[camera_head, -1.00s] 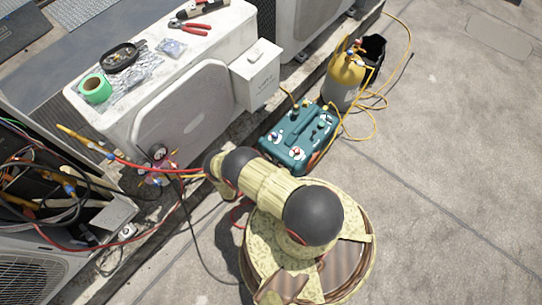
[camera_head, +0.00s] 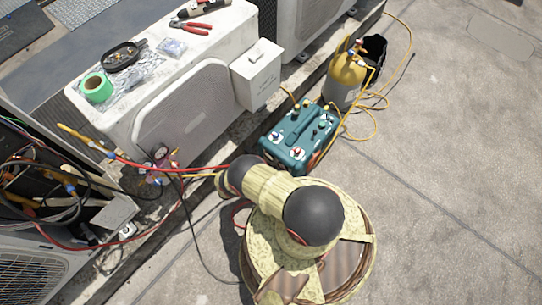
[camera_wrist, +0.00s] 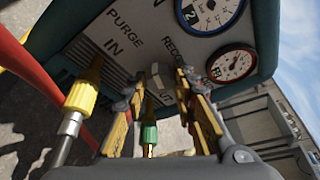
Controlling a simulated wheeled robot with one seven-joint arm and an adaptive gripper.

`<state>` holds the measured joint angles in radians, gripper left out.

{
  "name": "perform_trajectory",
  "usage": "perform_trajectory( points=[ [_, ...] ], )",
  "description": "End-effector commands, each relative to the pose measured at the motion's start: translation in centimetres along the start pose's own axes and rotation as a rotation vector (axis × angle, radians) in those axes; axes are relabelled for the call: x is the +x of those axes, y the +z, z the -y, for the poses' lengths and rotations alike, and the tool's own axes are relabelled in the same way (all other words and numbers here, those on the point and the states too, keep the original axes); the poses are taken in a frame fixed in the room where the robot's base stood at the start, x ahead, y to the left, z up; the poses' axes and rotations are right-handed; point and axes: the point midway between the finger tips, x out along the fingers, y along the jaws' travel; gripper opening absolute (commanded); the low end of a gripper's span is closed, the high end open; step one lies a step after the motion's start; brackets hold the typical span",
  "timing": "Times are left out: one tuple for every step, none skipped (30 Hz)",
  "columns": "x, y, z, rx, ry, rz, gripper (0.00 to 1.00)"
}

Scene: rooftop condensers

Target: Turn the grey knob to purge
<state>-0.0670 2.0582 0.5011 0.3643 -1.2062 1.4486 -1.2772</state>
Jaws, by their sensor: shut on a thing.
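The teal recovery machine (camera_head: 292,145) stands on the roof floor beside the white condenser. In the wrist view its panel (camera_wrist: 130,62) fills the upper part, tilted, with the words PURGE, IN and part of RECOVER. The grey knob (camera_wrist: 155,71) shows between these words, partly hidden by my fingers. My gripper (camera_wrist: 160,92) reaches the panel from below with its fingertips on either side of the knob, shut on it. The exact pointer direction of the knob is hard to tell. In the head view my gripper is hidden.
Two gauges (camera_wrist: 231,65) sit right of the knob. A yellow-fitted hose (camera_wrist: 80,100) and a green fitting (camera_wrist: 149,134) stand close to my fingers. A yellow-grey cylinder (camera_head: 344,80) with looping hoses is behind the machine. Open floor (camera_head: 450,180) lies to the right.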

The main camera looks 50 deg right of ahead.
Motion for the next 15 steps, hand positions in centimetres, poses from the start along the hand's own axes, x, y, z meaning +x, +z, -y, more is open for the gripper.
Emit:
perform_trajectory(
  points=[
    [-0.04, 0.09, -0.05, 0.000, 0.001, 0.001, 0.02],
    [-0.04, 0.10, -0.06, -0.001, 0.000, 0.001, 0.02],
    [-0.04, 0.11, -0.06, -0.001, 0.000, 0.001, 0.02],
    [-0.04, 0.11, -0.06, -0.002, 0.000, 0.001, 0.02],
    [-0.04, 0.12, -0.06, -0.002, 0.000, 0.001, 0.02],
    [-0.04, 0.12, -0.06, -0.002, 0.000, 0.001, 0.02],
    [-0.04, 0.13, -0.06, -0.001, 0.000, 0.001, 0.02],
    [-0.04, 0.12, -0.06, -0.001, 0.000, 0.001, 0.02],
    [-0.04, 0.13, -0.06, -0.001, 0.000, 0.001, 0.02],
    [-0.04, 0.13, -0.06, -0.001, 0.000, 0.001, 0.02],
    [-0.05, 0.14, -0.06, -0.001, 0.000, 0.001, 0.02],
    [-0.04, 0.14, -0.06, -0.001, 0.000, 0.001, 0.29],
    [-0.04, 0.14, -0.06, -0.001, 0.000, 0.001, 0.30],
    [-0.04, 0.13, -0.06, -0.001, 0.000, 0.001, 0.32],
    [-0.04, 0.13, -0.06, -0.001, 0.000, 0.001, 0.34]
  ],
)
